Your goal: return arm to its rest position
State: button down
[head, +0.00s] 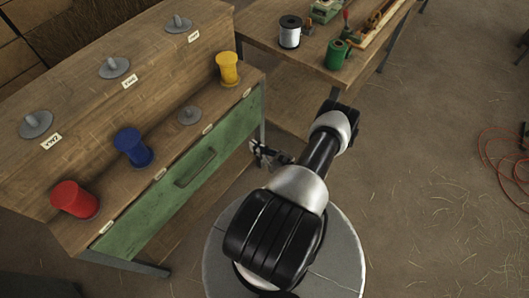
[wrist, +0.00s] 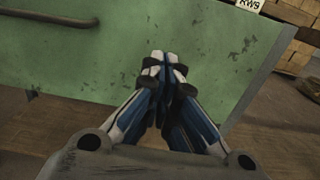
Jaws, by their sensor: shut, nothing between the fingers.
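My arm (head: 318,155) reaches up from my base and bends away from the camera in the head view. My gripper (head: 262,152) is near the front of the workbench, just beside its green drawer panel (head: 185,185). In the wrist view my gripper (wrist: 164,62) has its two fingers together, with nothing between them, in front of the green panel (wrist: 225,45). I cannot tell whether the fingertips touch the panel.
The wooden bench (head: 165,110) holds a red spool (head: 74,199), a blue spool (head: 133,147), a yellow spool (head: 228,68) and several grey pegs. A second table (head: 290,60) carries a white spool (head: 290,32) and a green spool (head: 337,54). A red cable (head: 505,165) lies on the open floor at right.

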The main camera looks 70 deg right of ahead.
jog(key=shift+v, duration=1.65)
jog(key=w+a+r+n+g+y, duration=0.3)
jog(key=w+a+r+n+y, duration=0.2)
jog(key=w+r+n+y, duration=0.45)
jog(key=w+a+r+n+g+y, duration=0.4)
jog(key=w+a+r+n, duration=0.15)
jog(key=r, duration=0.75)
jog(key=s+a+r+n+g+h, duration=0.2)
jog(key=a+r+n+g+h, duration=0.2)
jog(key=a+r+n+g, duration=0.85)
jog(key=s+a+r+n+t+h, duration=0.5)
jog(key=s+a+r+n, duration=0.5)
jog(key=a, duration=0.3)
jog(key=shift+s+r+n+t, duration=0.25)
jog(key=shift+r+n+t, duration=0.35)
jog(key=shift+t, duration=0.25)
